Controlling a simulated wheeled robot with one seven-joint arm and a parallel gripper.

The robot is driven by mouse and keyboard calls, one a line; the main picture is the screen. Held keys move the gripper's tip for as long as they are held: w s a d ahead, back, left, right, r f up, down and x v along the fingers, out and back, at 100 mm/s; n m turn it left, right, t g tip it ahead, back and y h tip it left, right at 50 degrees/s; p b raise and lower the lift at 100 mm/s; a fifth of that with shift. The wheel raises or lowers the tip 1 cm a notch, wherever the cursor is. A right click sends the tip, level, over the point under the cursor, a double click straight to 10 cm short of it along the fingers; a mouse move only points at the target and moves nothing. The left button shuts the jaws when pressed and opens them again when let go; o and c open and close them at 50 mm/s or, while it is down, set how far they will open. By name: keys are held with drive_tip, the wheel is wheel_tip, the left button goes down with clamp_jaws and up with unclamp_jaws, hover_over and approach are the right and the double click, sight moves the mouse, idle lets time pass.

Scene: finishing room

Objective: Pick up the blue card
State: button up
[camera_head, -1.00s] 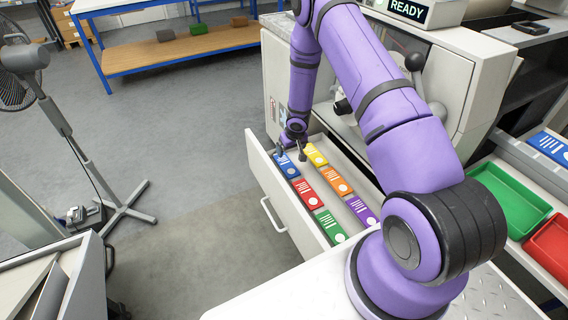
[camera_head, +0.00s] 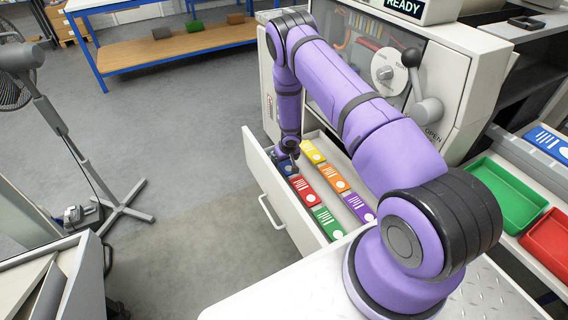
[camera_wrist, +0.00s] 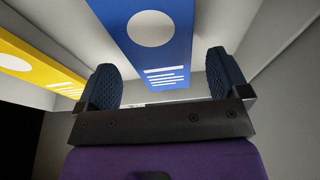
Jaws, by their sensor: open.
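The blue card (camera_head: 289,170) lies in the open drawer, at the far end of its left row, partly hidden by my gripper (camera_head: 286,155). In the wrist view the blue card (camera_wrist: 170,54) shows a white circle and white lines. My gripper (camera_wrist: 160,82) is open, its two dark ribbed fingers apart with the near end of the blue card seen between them. I cannot tell whether the fingers touch it. The yellow card (camera_head: 312,151) lies to its right in the head view.
The drawer (camera_head: 262,176) also holds red (camera_head: 304,190), green (camera_head: 328,222), orange (camera_head: 334,178) and purple (camera_head: 359,206) cards. Its walls stand close around them. The machine (camera_head: 459,95) rises behind the drawer. A green tray (camera_head: 508,194) and red tray (camera_head: 552,238) are at right.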

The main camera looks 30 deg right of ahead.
drive_tip(key=shift+w+a+f, duration=0.1)
drive_tip(key=shift+f, duration=0.2)
drive_tip(key=shift+c, duration=0.2)
drive_tip(key=c, duration=1)
drive_tip(key=shift+o, duration=0.2)
drive_tip(key=shift+r, duration=0.15)
